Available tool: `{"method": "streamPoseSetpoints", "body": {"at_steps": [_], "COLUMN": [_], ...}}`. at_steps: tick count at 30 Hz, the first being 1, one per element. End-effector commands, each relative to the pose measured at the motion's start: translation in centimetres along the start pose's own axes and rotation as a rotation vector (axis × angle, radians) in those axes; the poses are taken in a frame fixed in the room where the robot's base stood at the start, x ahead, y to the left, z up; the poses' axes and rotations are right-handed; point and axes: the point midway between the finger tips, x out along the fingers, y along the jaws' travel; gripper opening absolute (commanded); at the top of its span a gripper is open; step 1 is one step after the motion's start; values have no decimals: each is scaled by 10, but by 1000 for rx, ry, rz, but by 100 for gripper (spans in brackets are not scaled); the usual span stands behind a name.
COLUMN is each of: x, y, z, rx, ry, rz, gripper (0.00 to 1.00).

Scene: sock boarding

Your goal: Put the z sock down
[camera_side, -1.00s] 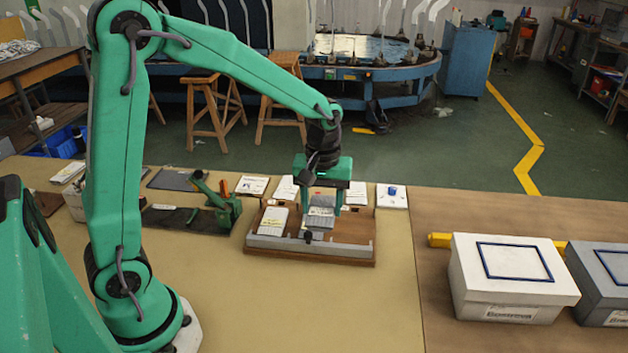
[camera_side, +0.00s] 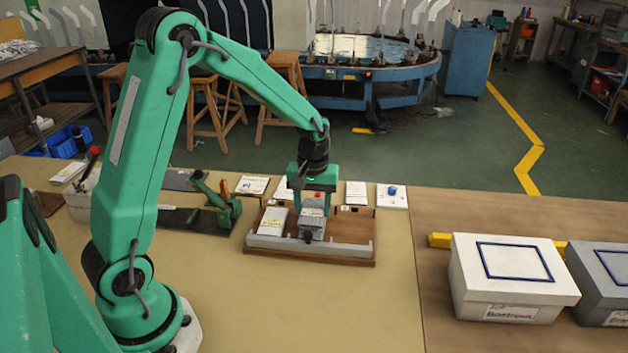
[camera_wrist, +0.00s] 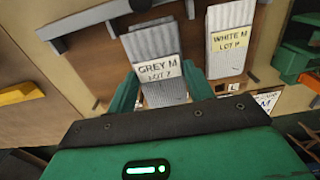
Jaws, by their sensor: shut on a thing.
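My gripper (camera_side: 312,205) is shut on a grey ribbed sock (camera_side: 311,228) at the brown tray (camera_side: 352,232). In the wrist view my gripper (camera_wrist: 162,88) has a finger on each side of the grey sock (camera_wrist: 150,45). Its label reads GREY M and a lot mark that looks like Z or 7. I cannot tell whether the sock touches the tray floor. A white sock (camera_side: 272,221) labelled WHITE M lies in the tray to the left. It is to the right in the wrist view (camera_wrist: 229,60).
A grey bar (camera_side: 310,250) edges the tray's near side. The tray's right part is bare. A green clamp-like device (camera_side: 222,207) stands to the left. Labelled cards, one with a blue object (camera_side: 393,192), lie behind. A white box (camera_side: 512,285) and a grey box (camera_side: 603,285) stand right.

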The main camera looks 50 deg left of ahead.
Motion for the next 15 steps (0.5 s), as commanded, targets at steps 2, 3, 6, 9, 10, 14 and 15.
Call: {"method": "streamPoseSetpoints", "body": {"at_steps": [2,3,6,9,10,14,15], "x": [10,15,22,24,24,23,23], "y": [0,0,0,0,0,0,0], "z": [0,0,0,0,0,0,0], "rx": [0,0,0,0,0,0,0], "ry": [-2,-2,-1,0,1,1,1], "rz": [-1,-1,0,0,1,1,0], "gripper": [30,30,30,30,30,30,30]}}
